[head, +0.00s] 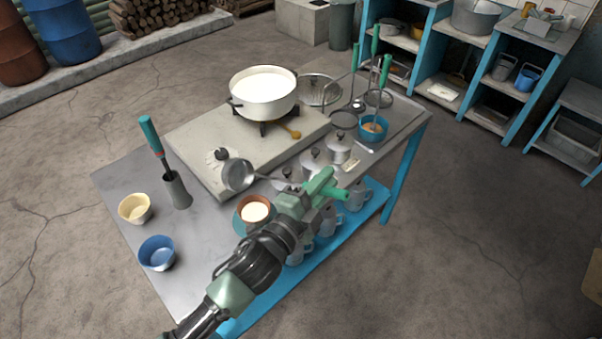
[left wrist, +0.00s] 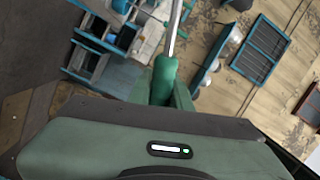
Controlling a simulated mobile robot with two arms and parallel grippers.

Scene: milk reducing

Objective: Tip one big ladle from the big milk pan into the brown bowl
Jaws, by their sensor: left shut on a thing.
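The big milk pan (head: 264,92) is white inside with milk and stands on a burner at the back of the worktop. The brown bowl (head: 254,210) stands near the front edge with white milk in it. My left gripper (head: 318,188) is shut on the green handle of the big ladle (head: 238,176). The handle (left wrist: 163,80) and metal shaft also show in the left wrist view. The ladle's cup is in the air, just behind and left of the brown bowl in the picture; its contents are hard to tell. My right gripper is out of view.
A cream bowl (head: 135,209) and a blue bowl (head: 157,253) stand at the left. A green-handled tool stands in a grey holder (head: 177,192). Metal pots (head: 338,148) and a blue container (head: 373,128) stand to the right. Mugs sit on the blue lower shelf (head: 365,212).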

